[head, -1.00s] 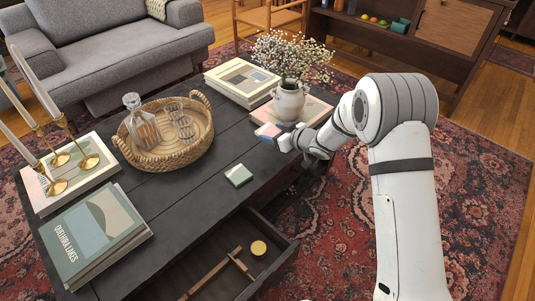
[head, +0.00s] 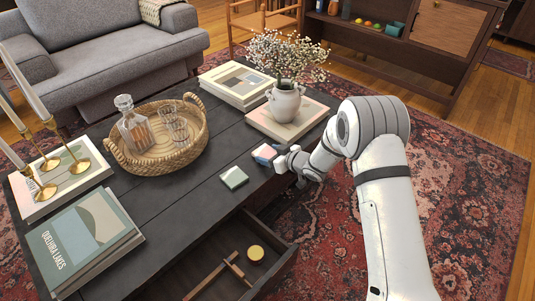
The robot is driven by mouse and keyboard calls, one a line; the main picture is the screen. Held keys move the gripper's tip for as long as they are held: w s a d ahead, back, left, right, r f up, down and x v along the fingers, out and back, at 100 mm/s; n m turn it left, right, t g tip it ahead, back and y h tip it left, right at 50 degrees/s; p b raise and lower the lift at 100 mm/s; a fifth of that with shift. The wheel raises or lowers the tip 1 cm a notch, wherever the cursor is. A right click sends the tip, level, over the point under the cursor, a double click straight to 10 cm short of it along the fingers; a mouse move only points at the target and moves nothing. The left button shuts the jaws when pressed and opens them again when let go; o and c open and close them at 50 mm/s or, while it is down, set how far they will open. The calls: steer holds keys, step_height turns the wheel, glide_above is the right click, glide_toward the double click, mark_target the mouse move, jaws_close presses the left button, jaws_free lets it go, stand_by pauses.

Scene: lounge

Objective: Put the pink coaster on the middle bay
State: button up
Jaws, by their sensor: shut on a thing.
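My gripper (head: 277,158) is shut on the pink coaster (head: 264,151), a small square piece with a pink face and a bluish part showing beside it. It is at the right side of the dark table, apparently a little above the top. The drawer (head: 283,268) below the table edge is pulled open. Thin wooden dividers (head: 212,277) split its inside into bays. A round yellow-topped thing (head: 256,252) lies in the right-hand part. The drawer's left part is partly hidden under the table top, so I cannot tell the full layout of the bays.
A green coaster (head: 234,178) lies on the table (head: 195,205) left of my gripper. A white vase of flowers (head: 285,101) stands on a book behind it. A wicker tray (head: 157,165) with decanter and glasses, book stacks (head: 92,230) and candlesticks (head: 72,152) fill the left.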

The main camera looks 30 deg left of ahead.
steer(key=shift+f, duration=0.2)
steer(key=o, duration=1.1)
steer(key=v, duration=0.2)
steer(key=p+v, duration=0.1)
steer(key=v, duration=0.2)
steer(key=p+v, duration=0.1)
steer(key=v, duration=0.2)
steer(key=shift+d+f, duration=0.1)
steer(key=shift+f, duration=0.25)
